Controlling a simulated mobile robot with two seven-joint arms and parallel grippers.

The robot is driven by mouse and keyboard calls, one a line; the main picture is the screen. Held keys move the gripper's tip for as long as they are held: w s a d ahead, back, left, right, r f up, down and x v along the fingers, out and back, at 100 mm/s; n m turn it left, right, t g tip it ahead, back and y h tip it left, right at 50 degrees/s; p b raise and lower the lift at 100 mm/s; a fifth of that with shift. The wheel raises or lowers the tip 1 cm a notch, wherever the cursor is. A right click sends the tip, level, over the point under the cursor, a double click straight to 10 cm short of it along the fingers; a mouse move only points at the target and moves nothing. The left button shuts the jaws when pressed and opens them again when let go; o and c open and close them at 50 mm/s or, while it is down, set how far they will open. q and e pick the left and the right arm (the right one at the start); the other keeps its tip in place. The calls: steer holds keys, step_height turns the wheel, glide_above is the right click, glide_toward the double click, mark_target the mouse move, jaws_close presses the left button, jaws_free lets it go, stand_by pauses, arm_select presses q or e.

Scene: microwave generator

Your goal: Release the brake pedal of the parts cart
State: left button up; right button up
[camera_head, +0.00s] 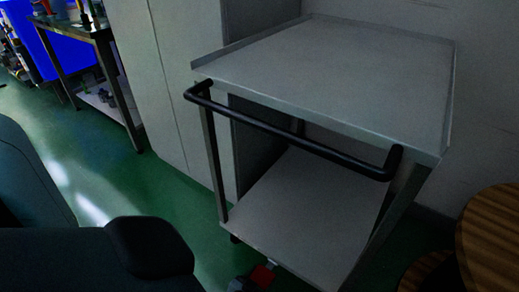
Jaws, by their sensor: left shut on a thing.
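The parts cart (330,85) stands at centre right, with a grey top, a lower shelf (300,205) and a black push handle (290,137). A small red brake pedal (263,275) shows low at the cart's near end, at the picture's bottom edge. My dark left arm comes in from the left. My left gripper (243,284) is at the bottom edge, right at the pedal, partly cut off and dark. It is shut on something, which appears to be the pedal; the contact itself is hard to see. My right gripper is not in view.
Grey cabinets (185,85) stand behind and left of the cart. A wooden round-edged piece (490,235) is close at the right. Green floor (110,175) is clear between.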

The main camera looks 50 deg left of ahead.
arm_select(q)
steer(key=o, duration=1.3)
steer(key=shift+o, duration=0.4)
steer(key=shift+s+d+r, duration=0.1)
steer(key=shift+s+r, duration=0.1)
steer(key=shift+s, duration=0.1)
steer(key=p+v, duration=0.3)
steer(key=v, duration=0.4)
steer(key=shift+s, duration=0.1)
